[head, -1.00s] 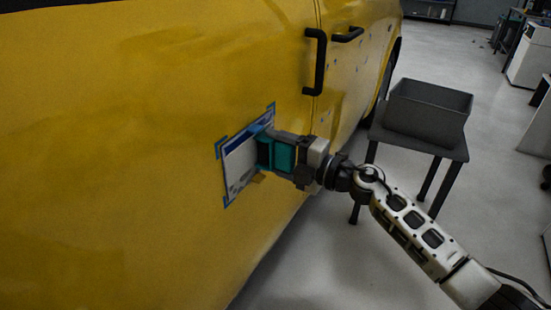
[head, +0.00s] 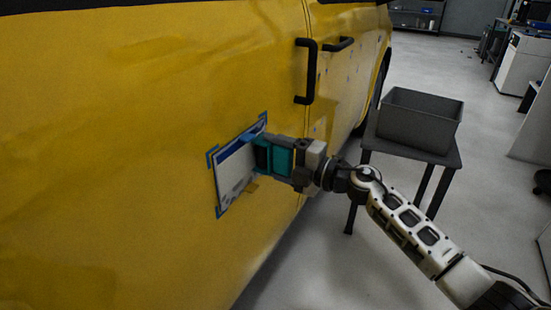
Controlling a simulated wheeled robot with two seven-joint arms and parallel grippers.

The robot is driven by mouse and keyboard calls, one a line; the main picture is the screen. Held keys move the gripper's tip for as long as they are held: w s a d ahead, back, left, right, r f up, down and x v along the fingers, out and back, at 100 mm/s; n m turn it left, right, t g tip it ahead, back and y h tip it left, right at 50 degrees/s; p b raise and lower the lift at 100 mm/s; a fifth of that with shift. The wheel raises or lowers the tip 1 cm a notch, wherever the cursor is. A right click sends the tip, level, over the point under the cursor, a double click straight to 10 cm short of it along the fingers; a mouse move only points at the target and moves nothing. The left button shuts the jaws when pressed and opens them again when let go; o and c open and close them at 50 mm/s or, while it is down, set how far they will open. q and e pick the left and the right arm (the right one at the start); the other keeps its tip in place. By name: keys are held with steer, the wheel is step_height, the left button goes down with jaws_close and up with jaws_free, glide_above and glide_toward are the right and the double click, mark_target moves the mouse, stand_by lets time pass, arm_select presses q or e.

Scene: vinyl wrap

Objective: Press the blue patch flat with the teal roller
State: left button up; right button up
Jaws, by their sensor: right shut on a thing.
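The patch (head: 234,172) is on the side of the yellow vehicle (head: 120,150). It shows a white face with a blue band along its top, and blue tape marks its corners. My right gripper (head: 278,160) is shut on the teal roller (head: 282,159) and holds it at the right part of the patch. The roller's far end is hidden by the gripper, so I cannot tell whether it touches the patch. My left gripper is not in view.
Black door handles (head: 305,72) stick out from the vehicle above the gripper. A grey open bin (head: 420,118) stands on a dark small table (head: 408,151) to the right, behind my right arm. The floor (head: 330,260) below is clear.

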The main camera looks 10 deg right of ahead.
steer(key=shift+w, duration=0.1)
steer(key=shift+w+d+b, duration=0.4)
steer(key=shift+w+b, duration=0.2)
steer(key=shift+b, duration=0.05)
steer(key=shift+w+d, duration=0.2)
steer(key=shift+w, duration=0.1)
steer(key=shift+w+d+b, duration=0.5)
steer(key=shift+w+b, duration=0.15)
steer(key=shift+b, duration=0.05)
